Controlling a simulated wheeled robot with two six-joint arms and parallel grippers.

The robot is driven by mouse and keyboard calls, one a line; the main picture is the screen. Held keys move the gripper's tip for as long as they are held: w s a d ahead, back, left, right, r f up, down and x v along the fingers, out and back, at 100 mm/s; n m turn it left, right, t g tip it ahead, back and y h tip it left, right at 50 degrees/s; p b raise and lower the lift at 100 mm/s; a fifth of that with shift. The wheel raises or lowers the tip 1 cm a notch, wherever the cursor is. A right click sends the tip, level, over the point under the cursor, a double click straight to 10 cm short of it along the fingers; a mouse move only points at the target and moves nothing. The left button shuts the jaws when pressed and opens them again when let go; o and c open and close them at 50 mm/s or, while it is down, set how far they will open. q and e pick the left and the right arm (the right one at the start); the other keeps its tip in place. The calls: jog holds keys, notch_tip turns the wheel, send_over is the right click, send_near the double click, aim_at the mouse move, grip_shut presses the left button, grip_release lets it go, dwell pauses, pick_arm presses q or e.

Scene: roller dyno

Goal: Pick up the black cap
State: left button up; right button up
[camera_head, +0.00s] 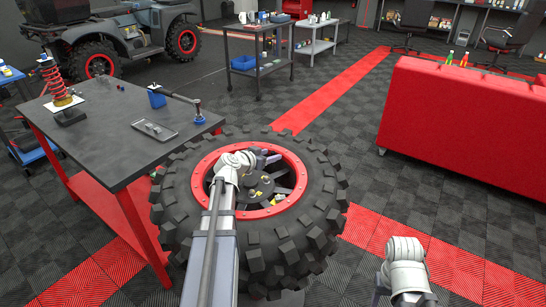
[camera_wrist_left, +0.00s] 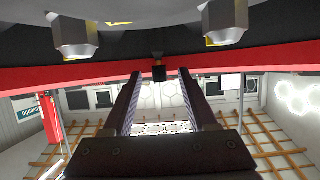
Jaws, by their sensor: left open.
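A small black piece (camera_wrist_left: 158,72), which looks like the black cap, sits at the red rim in the left wrist view. My left gripper (camera_wrist_left: 158,75) is open, with one finger on each side of it. I cannot tell whether the fingers touch it. In the head view my left gripper (camera_head: 264,158) is over the inside of the red-rimmed wheel (camera_head: 281,202), near its far side. The cap cannot be made out there. My right arm shows at the lower right, but its gripper is not in view.
Large metal nuts (camera_wrist_left: 75,38) hang close above the fingers in the left wrist view. A dark-topped table (camera_head: 105,140) with a shock absorber (camera_head: 55,82) and a grey tray (camera_head: 154,131) stands left of the wheel. A red cabinet (camera_head: 465,115) stands at right, with open floor between.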

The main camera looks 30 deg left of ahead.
pick_arm(q)
grip_shut()
dwell(0.3)
jog(key=shift+r, duration=0.15)
pick_arm(e)
jog(key=shift+r, duration=0.15)
pick_arm(q)
notch_tip(320, 180, up, 10)
jog(key=p, duration=1)
pick_arm(e)
notch_tip(320, 180, up, 10)
pick_arm(q)
jog(key=shift+r+p, duration=1.45)
jog(key=shift+p, duration=0.1)
pick_arm(e)
jog(key=shift+r, duration=1.45)
pick_arm(q)
jog(key=shift+r+p, duration=2.2)
jog(key=shift+p, duration=0.05)
pick_arm(e)
jog(key=shift+r, duration=2.2)
jog(key=shift+r+p, duration=0.5)
pick_arm(q)
jog(key=shift+r, duration=0.45)
pick_arm(e)
jog(key=shift+f, duration=0.1)
jog(key=shift+c, duration=0.5)
